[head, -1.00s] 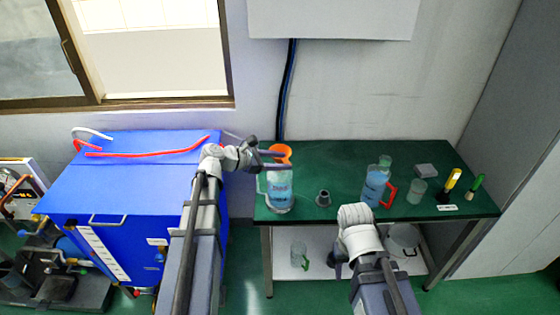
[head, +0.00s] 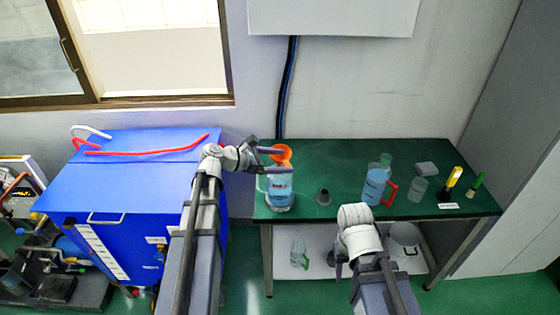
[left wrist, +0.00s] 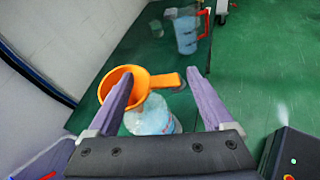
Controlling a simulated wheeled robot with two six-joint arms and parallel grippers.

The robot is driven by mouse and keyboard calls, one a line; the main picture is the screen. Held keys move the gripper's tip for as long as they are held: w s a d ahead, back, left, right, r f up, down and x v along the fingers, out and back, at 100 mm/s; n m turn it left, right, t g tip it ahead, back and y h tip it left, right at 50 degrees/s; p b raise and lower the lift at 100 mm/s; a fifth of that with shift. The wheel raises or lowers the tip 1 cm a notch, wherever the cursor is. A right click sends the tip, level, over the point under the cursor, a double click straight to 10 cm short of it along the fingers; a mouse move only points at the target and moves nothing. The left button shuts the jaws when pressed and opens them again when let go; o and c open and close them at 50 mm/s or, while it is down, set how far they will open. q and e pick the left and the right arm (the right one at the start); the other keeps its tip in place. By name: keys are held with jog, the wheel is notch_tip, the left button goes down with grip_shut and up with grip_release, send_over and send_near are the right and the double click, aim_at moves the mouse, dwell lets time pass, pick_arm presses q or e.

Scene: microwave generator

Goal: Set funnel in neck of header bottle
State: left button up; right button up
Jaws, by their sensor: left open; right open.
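The orange funnel (head: 281,153) sits at the top of the blue-labelled header bottle (head: 280,188) at the left end of the green bench. In the left wrist view the funnel (left wrist: 137,92) has its bowl at the left and its handle pointing right, above the bottle (left wrist: 152,118). The funnel's stem and the bottle neck are hidden. My left gripper (head: 274,160) is open. Its fingers (left wrist: 160,85) are spread on either side of the handle, one in front of the bowl. My right gripper (head: 337,268) is low before the bench, mostly hidden by its wrist.
A small grey fitting (head: 323,197) stands right of the bottle. A blue jug with a red handle (head: 376,186), a clear beaker (head: 418,190) and yellow and green-handled tools (head: 452,184) stand further right. A blue cabinet (head: 120,190) adjoins at the left.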

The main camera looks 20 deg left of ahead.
pick_arm(q)
jog(key=p+v, duration=0.3)
jog(key=v, duration=0.4)
jog(key=shift+s+a+r, duration=0.15)
jog(key=shift+s+a, duration=0.1)
jog(key=shift+a, duration=0.05)
dwell(0.3)
jog(key=s+d+f+m+g+y, duration=0.1)
jog(key=s+d+f+m+g, duration=0.25)
jog(key=d+m, duration=0.3)
jog(key=s+d+f+m+g+y, duration=0.25)
jog(key=s+d+f+m, duration=0.2)
jog(key=d, duration=0.35)
jog(key=s+d+f+m+g+y, duration=0.1)
jog(key=s+m+y, duration=0.3)
jog(key=m, duration=0.4)
jog(key=s+d+f+m+g+y, duration=0.2)
jog(key=s+d+f+m+y, duration=0.1)
jog(key=s+m, duration=0.4)
jog(key=shift+s+d+f+m+y, duration=0.25)
jog(key=shift+f+m+y, duration=0.35)
jog(key=shift+m, duration=0.3)
